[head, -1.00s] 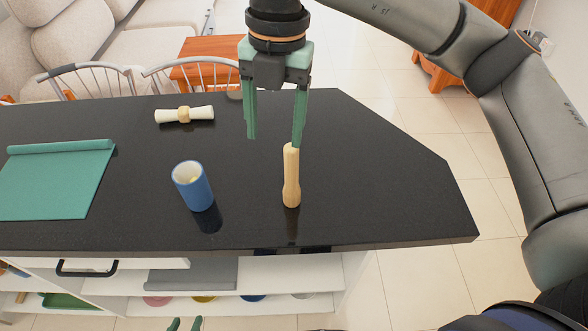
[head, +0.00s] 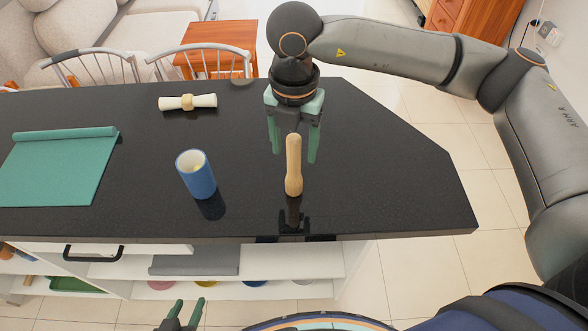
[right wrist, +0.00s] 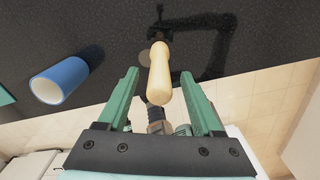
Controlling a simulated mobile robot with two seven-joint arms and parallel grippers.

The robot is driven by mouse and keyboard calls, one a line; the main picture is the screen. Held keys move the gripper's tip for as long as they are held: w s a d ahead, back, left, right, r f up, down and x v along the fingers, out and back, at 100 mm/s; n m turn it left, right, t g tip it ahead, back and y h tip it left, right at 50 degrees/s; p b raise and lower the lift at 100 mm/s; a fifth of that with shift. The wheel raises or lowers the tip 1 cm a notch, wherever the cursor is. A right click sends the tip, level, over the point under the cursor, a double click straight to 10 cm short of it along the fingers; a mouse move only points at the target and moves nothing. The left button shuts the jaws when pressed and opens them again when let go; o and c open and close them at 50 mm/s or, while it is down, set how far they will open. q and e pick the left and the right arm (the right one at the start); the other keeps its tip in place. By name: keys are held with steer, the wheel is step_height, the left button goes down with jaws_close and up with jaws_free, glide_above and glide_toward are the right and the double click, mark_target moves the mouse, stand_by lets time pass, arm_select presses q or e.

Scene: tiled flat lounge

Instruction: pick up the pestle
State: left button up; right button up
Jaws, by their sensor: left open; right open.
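The pestle (head: 293,167) is pale wood and stands upright on the black counter in the head view. My right gripper (head: 294,155) is open, its green fingers pointing down, behind the pestle's upper part as seen from the head. In the right wrist view the pestle (right wrist: 160,75) shows ahead, between the lines of the two open fingers (right wrist: 160,85), with nothing gripped. Whether the fingertips have reached around it I cannot tell. My left gripper (head: 181,314) is open and empty at the bottom edge of the head view, low in front of the counter.
A blue cup (head: 196,174) stands left of the pestle; it also shows in the right wrist view (right wrist: 60,80). A cream roll with a band (head: 187,103) lies farther back. A green mat (head: 55,170) lies at the left. The counter (head: 395,180) is clear right of the pestle.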

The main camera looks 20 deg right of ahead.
steer(key=shift+f, duration=0.7)
jaws_close()
